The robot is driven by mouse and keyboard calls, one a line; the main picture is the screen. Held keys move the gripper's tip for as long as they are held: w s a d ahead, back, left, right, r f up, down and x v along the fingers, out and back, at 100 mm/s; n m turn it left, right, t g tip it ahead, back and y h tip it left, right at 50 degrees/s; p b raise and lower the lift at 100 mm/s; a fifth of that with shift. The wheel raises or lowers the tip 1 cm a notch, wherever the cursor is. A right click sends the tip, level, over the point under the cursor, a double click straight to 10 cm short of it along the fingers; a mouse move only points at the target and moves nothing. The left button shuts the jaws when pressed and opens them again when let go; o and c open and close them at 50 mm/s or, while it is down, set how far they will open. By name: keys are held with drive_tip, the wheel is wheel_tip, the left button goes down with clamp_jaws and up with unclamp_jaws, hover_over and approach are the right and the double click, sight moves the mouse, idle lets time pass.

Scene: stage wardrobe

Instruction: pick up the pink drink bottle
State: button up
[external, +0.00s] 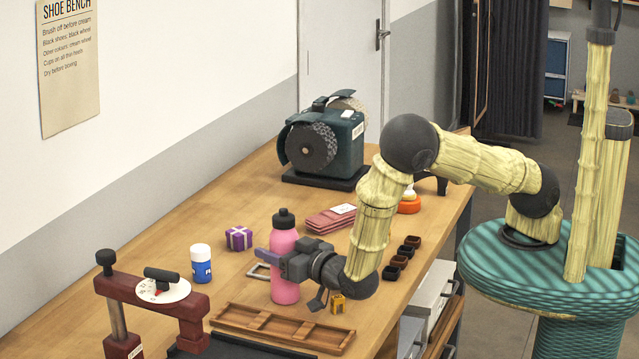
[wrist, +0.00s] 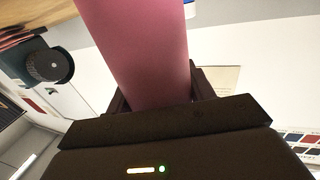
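The pink drink bottle (external: 285,288), with a black cap, stands upright near the middle of the bench. My gripper (external: 270,258) is level with the bottle's middle and comes in from the right. In the wrist view, the bottle (wrist: 145,45) sits between both fingers of my gripper (wrist: 160,103), with no clear gap at either side. The gripper looks shut on it. The bottle shows no clear lift off the bench.
A blue-and-white bottle (external: 201,266) and a purple gift box (external: 238,238) stand to the left. A wooden tray (external: 232,318) and yellow block (external: 338,304) lie in front. Pink wallets (external: 328,220) and dark cups (external: 401,258) lie behind and right. A buffing machine (external: 340,145) stands at the back.

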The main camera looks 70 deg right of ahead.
drive_tip(key=c, duration=0.6)
drive_tip(key=shift+r, duration=0.1)
wheel_tip(320, 180, up, 10)
drive_tip(key=shift+f+b, duration=0.1)
drive_tip(key=shift+b, duration=0.4)
